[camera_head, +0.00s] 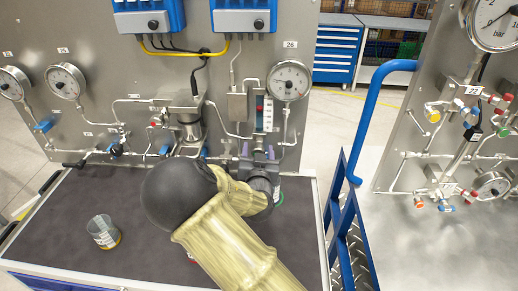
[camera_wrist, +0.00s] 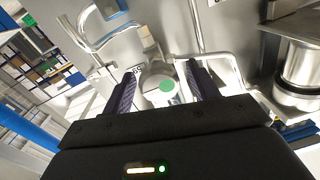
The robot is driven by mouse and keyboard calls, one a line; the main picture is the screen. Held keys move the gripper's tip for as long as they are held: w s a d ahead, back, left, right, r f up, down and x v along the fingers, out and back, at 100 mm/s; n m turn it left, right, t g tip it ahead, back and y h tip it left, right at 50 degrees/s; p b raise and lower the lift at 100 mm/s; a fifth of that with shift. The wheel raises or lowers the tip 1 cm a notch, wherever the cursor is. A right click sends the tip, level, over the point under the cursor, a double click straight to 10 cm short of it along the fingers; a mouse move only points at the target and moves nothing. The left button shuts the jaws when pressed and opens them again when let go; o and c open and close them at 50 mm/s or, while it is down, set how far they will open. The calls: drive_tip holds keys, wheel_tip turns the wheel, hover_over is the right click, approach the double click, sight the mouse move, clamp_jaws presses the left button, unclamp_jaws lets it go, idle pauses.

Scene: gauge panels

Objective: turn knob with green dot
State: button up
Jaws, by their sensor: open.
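The knob with the green dot (camera_wrist: 167,86) is a pale round piece in the wrist view, with the dot facing the camera. My gripper (camera_wrist: 163,80) is open, with one purple-padded finger on each side of the knob. A gap shows between the knob and the fingers in this view; I cannot tell how deep the knob sits between them. In the head view my gripper (camera_head: 258,156) is at the lower right of the gauge panel, below the gauge (camera_head: 288,80). The knob is hidden there behind my gripper.
The steel panel (camera_head: 225,60) carries pipes, valves and gauges. A clear cup (camera_head: 103,232) stands on the dark bench top (camera_head: 60,230) at left. A blue rail (camera_head: 362,120) and a second panel (camera_head: 410,140) are at right. A metal cylinder (camera_wrist: 300,65) is right of the gripper.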

drive_tip(key=c, duration=1)
drive_tip(key=shift+a+n+b, duration=0.1)
drive_tip(key=shift+n+b, duration=0.25)
drive_tip(key=shift+n, duration=2.35)
drive_tip(key=o, duration=1)
